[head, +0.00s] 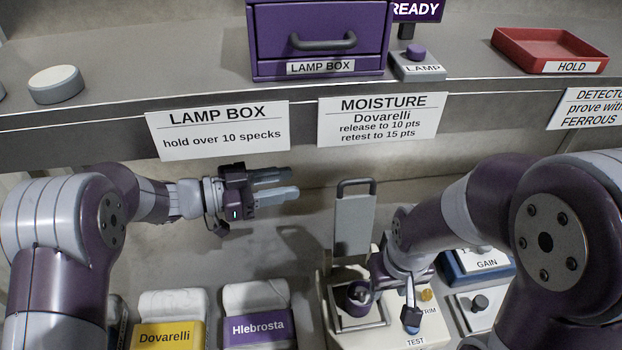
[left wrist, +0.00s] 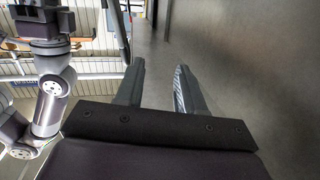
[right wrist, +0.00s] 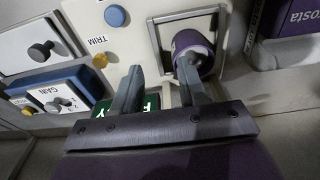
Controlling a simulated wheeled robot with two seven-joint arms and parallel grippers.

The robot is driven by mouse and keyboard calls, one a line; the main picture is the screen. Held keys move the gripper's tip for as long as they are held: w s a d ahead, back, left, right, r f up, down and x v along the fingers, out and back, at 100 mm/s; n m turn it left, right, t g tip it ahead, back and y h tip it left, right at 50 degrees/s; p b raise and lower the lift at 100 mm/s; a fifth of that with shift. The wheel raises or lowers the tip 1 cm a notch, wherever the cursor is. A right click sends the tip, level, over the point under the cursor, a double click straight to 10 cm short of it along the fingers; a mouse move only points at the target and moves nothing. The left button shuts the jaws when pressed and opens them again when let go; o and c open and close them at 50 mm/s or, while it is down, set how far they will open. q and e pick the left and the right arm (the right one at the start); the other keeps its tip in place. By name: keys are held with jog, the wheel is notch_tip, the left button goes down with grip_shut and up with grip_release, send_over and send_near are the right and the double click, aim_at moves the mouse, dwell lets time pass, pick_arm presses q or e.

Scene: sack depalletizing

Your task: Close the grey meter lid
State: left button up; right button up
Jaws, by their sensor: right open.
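The grey meter lid (head: 353,222) stands upright at the back of the cream meter (head: 398,338), with a bar handle at its top. The lid is open, and the framed well in front of it shows a purple cup (head: 358,295). The cup also shows in the right wrist view (right wrist: 190,50). My right gripper (head: 390,300) is open over the meter, in front of the lid and to its right; one finger appears close to the cup. Whether it touches is unclear. My left gripper (head: 281,183) is open and empty, left of the lid's handle.
Yellow Dovarelli (head: 165,336) and purple Hlebrosta (head: 257,328) sacks lie left of the meter. A blue GAIN unit (head: 457,268) is at right. The shelf above holds a purple lamp box (head: 318,20) and red HOLD tray (head: 520,48). Signs hang along its edge.

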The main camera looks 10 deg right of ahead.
aim_at(364, 180)
pick_arm(q)
jog(key=s+d+r+g+p, duration=0.1)
jog(key=d, duration=0.4)
jog(key=s+d+r+g+h, duration=0.1)
jog(key=d, duration=0.4)
jog(key=s+d+m+g+p, duration=0.1)
jog(key=d, duration=0.3)
jog(key=shift+s+d+r+p, duration=0.15)
jog(key=shift+d+r+p, duration=0.2)
jog(key=shift+d+r, duration=0.05)
pick_arm(e)
jog(key=r, duration=0.1)
jog(key=d+r, duration=0.1)
jog(key=shift+s+d+r, duration=0.1)
jog(key=shift+s+r, duration=0.1)
jog(key=shift+r, duration=0.1)
pick_arm(q)
jog(key=shift+a, duration=0.15)
grip_shut()
